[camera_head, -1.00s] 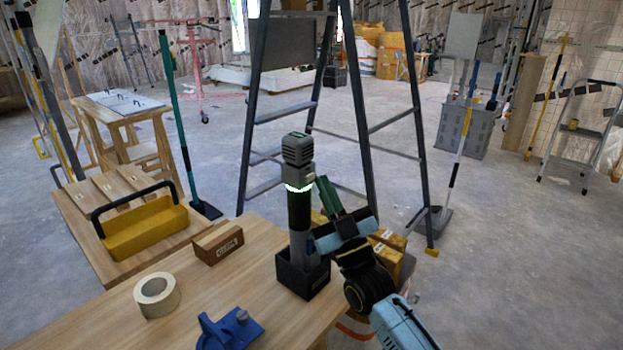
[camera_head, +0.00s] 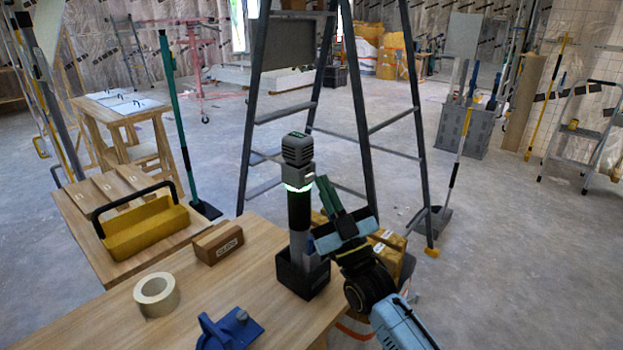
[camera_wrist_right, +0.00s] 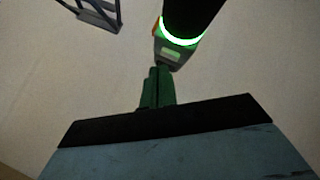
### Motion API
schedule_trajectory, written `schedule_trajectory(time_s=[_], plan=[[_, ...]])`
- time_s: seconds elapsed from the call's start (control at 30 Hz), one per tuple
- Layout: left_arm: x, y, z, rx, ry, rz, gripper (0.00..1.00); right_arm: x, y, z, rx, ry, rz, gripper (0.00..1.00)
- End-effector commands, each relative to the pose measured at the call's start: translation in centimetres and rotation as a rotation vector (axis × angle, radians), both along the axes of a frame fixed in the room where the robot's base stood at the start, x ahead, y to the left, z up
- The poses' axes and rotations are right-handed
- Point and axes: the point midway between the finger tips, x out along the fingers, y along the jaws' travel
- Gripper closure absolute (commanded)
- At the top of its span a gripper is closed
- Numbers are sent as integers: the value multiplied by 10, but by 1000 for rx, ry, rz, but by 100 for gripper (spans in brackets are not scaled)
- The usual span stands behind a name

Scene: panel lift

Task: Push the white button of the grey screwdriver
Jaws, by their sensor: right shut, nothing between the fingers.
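The grey screwdriver (camera_head: 298,155) stands upright, grey head up, in a dark square holder (camera_head: 297,278) on the wooden table. A ring on it glows green-white (camera_head: 298,187), also bright in the right wrist view (camera_wrist_right: 181,38). A small pale patch (camera_wrist_right: 172,52) by the ring, facing my fingers, looks like the white button. My right gripper (camera_head: 323,183) is shut and empty, just right of the screwdriver near ring height. In the right wrist view its green fingertips (camera_wrist_right: 158,73) point at the pale patch; I cannot tell whether they touch it. My left gripper is not in view.
On the table are a small brown box (camera_head: 218,245), a tape roll (camera_head: 157,294) and a blue tool (camera_head: 230,328). A yellow toolbox (camera_head: 145,230) stands on the left surface. A stepladder (camera_head: 365,140) rises behind the screwdriver. Boxes sit behind my right gripper.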

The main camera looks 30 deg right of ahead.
Motion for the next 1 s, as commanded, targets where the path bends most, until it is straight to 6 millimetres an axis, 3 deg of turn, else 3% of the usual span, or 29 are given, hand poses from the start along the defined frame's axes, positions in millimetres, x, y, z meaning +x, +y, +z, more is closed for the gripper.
schedule_trajectory(time_s=[1.0], plan=[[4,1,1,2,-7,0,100,9,4,0,0,0,0,100]])
